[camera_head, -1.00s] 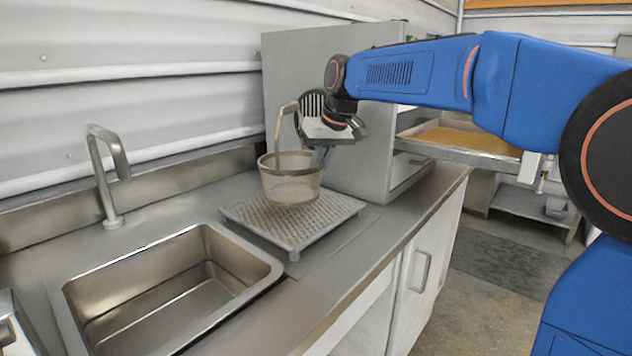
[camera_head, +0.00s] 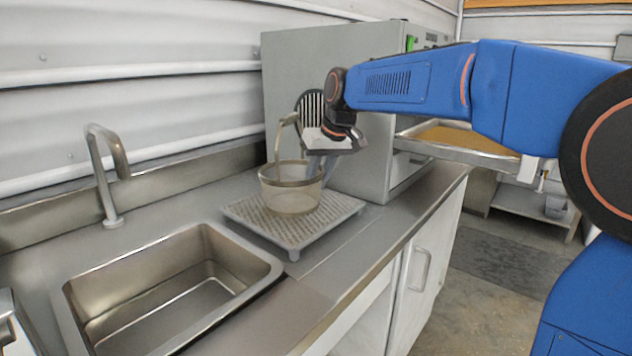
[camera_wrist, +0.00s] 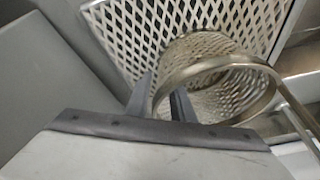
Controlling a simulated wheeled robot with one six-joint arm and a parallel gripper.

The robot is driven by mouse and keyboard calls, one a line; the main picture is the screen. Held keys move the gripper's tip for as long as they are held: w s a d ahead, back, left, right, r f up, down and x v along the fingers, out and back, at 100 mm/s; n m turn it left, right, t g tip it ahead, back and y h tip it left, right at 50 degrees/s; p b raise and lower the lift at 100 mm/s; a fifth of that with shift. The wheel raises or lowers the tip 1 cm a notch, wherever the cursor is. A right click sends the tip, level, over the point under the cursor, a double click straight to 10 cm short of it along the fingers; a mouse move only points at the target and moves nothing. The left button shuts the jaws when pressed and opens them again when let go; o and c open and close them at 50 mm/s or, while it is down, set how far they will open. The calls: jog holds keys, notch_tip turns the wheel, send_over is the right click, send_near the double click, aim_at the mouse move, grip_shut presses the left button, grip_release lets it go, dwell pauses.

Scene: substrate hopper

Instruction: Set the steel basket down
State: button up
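The steel basket (camera_head: 290,192) is a round mesh basket with a tall handle, upright over the perforated drain rack (camera_head: 240,213) beside the sink. Its base is at or just above the rack; I cannot tell whether it touches. My gripper (camera_head: 318,170) is at the basket's right rim, with its fingers pointing down. In the wrist view my gripper (camera_wrist: 165,103) has one finger on each side of the rim of the basket (camera_wrist: 225,62), shut on it. The rack (camera_wrist: 130,35) shows beneath the basket. The basket's far underside is hidden.
A sink (camera_head: 180,285) with a tap (camera_head: 108,175) lies left of the rack. A large grey cabinet (camera_head: 300,75) stands close behind and right. A tray of brown material (camera_head: 460,140) is further right. Bare counter (camera_head: 335,265) runs along the front.

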jog(key=v, duration=1.2)
jog(key=shift+d, duration=0.1)
jog(key=s+d+f+m+h, duration=0.1)
jog(key=s+d+f, duration=0.5)
jog(key=s+f, duration=0.3)
jog(key=s+d+f+m+h, duration=0.1)
jog(key=s+d+f, duration=0.6)
jog(key=s, duration=0.6)
jog(key=s+d+f+m+t, duration=0.1)
jog(key=s+d+f+m, duration=0.1)
jog(key=s+d+f, duration=0.4)
jog(key=s+f, duration=0.5)
jog(key=f, duration=0.1)
jog(key=shift+d+h, duration=0.15)
jog(key=shift+h, duration=0.25)
jog(key=shift+s+f, duration=0.1)
